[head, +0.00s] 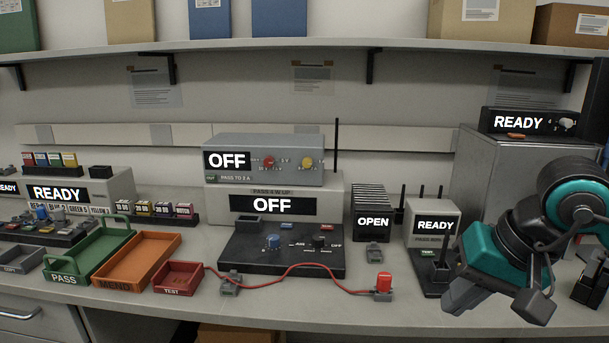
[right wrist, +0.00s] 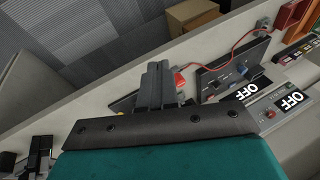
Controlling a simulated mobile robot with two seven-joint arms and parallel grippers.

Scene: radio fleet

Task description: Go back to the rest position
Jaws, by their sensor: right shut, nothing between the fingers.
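My right gripper (head: 461,296) hangs at the right of the head view, over the front of the bench beside the READY radio tester. In the right wrist view the fingers (right wrist: 157,83) also show closed, pointing over the bench edge near the red plug. My left gripper is not in the head view. The grey tester marked OFF (head: 265,160) stands at the middle of the bench, with a black control panel (head: 283,256) in front.
A green PASS tray (head: 92,258), an orange MEND tray (head: 139,262) and a red TEST tray (head: 178,277) stand at the left. A red cable (head: 320,268) runs to a red plug (head: 384,281). The READY unit (head: 432,226) stands close to my right arm.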

